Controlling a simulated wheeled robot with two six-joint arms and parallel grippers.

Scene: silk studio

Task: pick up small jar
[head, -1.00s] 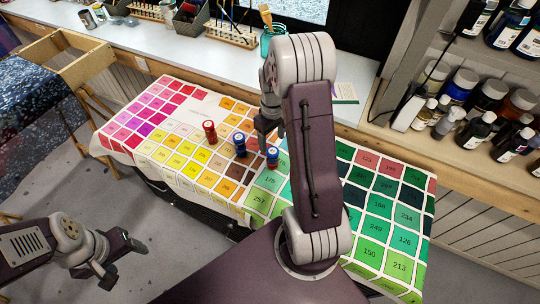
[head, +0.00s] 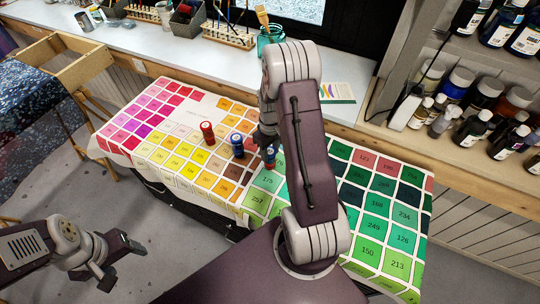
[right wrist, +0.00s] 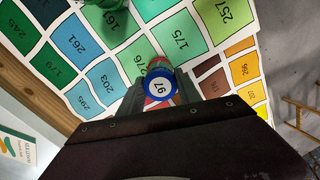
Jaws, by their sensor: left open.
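A small jar with a blue lid marked 97 and a red side (right wrist: 160,86) stands between the fingers of my right gripper (right wrist: 159,92) in the right wrist view. In the head view the same jar (head: 270,156) is partly hidden by my right gripper (head: 266,141), which reaches down over it. I cannot tell whether the fingers press on it. A second blue-lidded jar (head: 238,147) and a red-lidded jar (head: 207,133) stand to its left on the colour-chart cloth (head: 185,172). My left gripper (head: 118,262) is open and empty, low at the left, away from the jars.
A white counter (head: 170,52) runs behind the cloth, with brush racks (head: 228,36) and a teal jar of brushes (head: 268,38). Shelves with several bottles (head: 472,128) stand at the right. The cloth left of the jars is clear.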

